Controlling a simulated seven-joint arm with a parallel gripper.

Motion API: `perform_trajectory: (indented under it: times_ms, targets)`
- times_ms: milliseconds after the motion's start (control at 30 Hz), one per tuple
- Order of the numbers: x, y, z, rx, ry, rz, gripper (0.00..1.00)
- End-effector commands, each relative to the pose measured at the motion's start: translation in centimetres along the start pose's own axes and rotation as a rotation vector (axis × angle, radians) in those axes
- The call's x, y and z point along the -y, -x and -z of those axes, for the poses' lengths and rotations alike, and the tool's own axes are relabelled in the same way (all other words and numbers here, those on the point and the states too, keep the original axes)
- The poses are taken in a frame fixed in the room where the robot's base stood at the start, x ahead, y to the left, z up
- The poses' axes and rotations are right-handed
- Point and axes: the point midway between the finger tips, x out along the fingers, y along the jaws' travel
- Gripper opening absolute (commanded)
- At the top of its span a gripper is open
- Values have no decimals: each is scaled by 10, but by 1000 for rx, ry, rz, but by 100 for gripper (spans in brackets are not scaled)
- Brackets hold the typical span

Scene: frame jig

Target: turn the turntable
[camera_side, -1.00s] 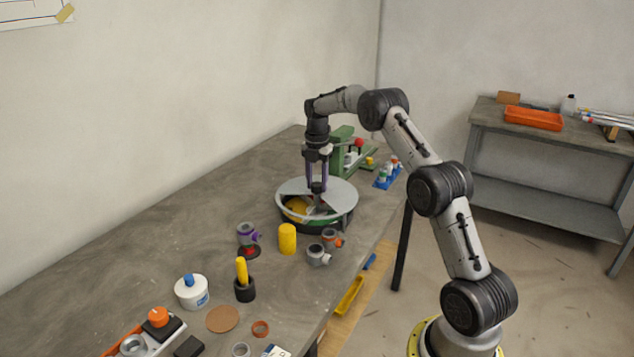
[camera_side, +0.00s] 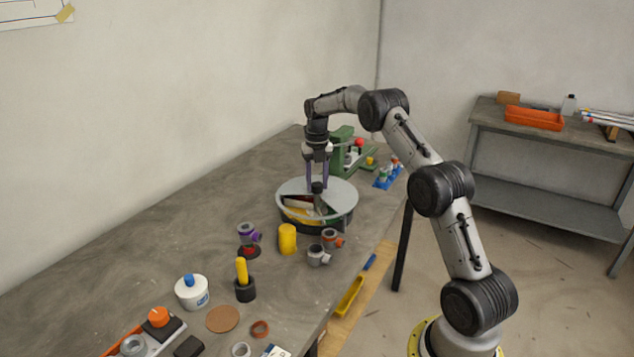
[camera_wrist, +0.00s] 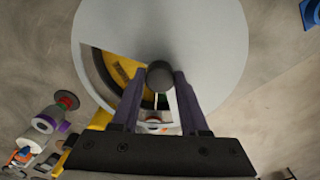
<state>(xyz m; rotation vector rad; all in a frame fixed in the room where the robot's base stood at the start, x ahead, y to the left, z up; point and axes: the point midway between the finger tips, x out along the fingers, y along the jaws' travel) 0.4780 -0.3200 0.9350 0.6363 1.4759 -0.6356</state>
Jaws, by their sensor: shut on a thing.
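The turntable (camera_side: 290,197) is a round unit with a grey top disc on a dark base, standing near the table's right edge. A cut-out in the disc shows coloured compartments inside, with yellow, red and green showing in the side view. In the wrist view the disc (camera_wrist: 210,50) fills the upper middle, and its opening shows yellow and a white part. A dark knob (camera_wrist: 160,76) stands at the disc's centre. My gripper (camera_side: 317,185) is above the disc, pointing down, with its purple-grey fingers shut on the knob, one on each side.
A yellow cylinder (camera_side: 287,239) and several pipe fittings (camera_side: 318,255) stand close in front of the turntable. A green machine (camera_side: 342,150) and a blue rack (camera_side: 387,176) stand behind it.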

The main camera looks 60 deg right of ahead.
Motion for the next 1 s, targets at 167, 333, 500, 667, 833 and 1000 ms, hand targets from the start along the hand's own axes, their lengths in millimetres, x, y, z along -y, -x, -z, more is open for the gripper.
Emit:
perform_trajectory:
  times_ms: [167, 333, 500, 667, 833, 1000]
  targets:
    - [-1, 3, 0, 3, 18, -2, 0]
    - [-1, 3, 0, 3, 19, -2, 0]
    - [-1, 4, 0, 4, 18, -2, 0]
    - [-1, 3, 0, 3, 18, -1, 73]
    - [0, 1, 0, 1, 17, 0, 74]
    - [0, 3, 0, 1, 17, 0, 74]
